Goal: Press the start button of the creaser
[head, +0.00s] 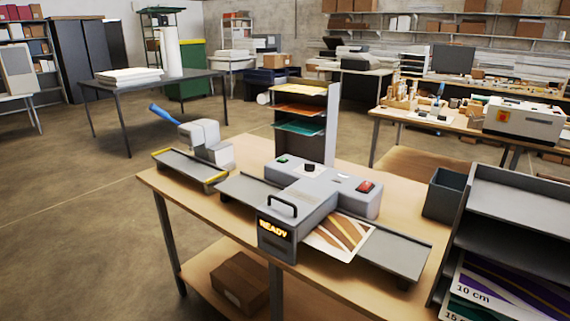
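The grey machine on the wooden table, which looks like the creaser (315,192), has a lit "READY" display (273,229) on its front end. No label on these controls is readable. A sheet with brown and orange stripes (341,236) lies on its right-hand bed, partly under the body. A black handle (282,206) stands above the display. Neither gripper is in view.
Left of the machine is a grey device (205,141) with a blue lever (165,115). A sheet rack (316,115) stands behind. A dark bin (444,193) and grey shelf unit (520,201) stand to the right. Open floor (80,230) lies at left.

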